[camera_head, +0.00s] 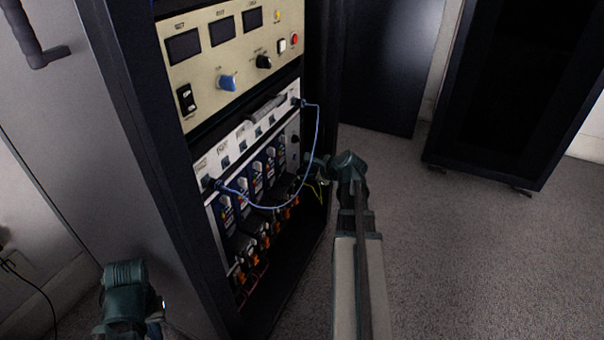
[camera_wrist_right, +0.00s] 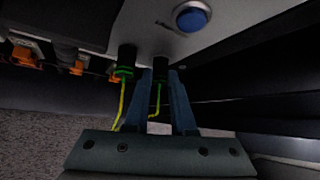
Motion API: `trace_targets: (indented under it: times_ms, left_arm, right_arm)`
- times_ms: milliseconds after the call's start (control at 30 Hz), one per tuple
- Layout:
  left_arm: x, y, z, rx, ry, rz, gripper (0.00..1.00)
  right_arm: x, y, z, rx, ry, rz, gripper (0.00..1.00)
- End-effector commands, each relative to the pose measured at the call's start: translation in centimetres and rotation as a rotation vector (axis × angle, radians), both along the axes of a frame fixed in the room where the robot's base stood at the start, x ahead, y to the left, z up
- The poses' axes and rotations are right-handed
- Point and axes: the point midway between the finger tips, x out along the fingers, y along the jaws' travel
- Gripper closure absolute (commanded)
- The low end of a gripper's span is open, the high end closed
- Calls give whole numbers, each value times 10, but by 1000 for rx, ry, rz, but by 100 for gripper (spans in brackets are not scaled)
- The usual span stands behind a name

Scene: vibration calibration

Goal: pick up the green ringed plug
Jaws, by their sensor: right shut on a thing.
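In the right wrist view a black plug with a green ring (camera_wrist_right: 160,84) stands in the underside of a light panel, with a yellow-green wire hanging from it. The two fingers of my right gripper (camera_wrist_right: 166,78) are closed around it. A second green ringed plug (camera_wrist_right: 123,73) with the same kind of wire sits just left of the fingers, outside them. In the head view my right gripper (camera_head: 318,167) reaches left to the lower right of the rack, and the plug there is too small to make out. Of my left arm only a wrist part shows at the bottom left; its jaws are hidden.
The rack's dark frame (camera_head: 150,190) surrounds the panels. A blue cable (camera_head: 317,135) loops across the front close to my right gripper. Several orange connectors (camera_head: 265,243) sit low in the rack. A blue round knob (camera_wrist_right: 192,17) is near the fingers. Open floor (camera_head: 470,260) lies right.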

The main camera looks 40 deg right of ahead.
Motion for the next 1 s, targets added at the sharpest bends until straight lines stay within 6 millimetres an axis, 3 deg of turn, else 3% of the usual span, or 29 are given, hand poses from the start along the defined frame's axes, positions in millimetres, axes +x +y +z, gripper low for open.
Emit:
trace_targets:
  times_ms: [633,1000]
  left_arm:
    - [0,0,2,0,0,0,100]
    - [0,0,39,1,2,0,100]
  right_arm:
    - [-1,0,2,1,1,1,100]
    - [-4,-2,39,0,1,1,100]
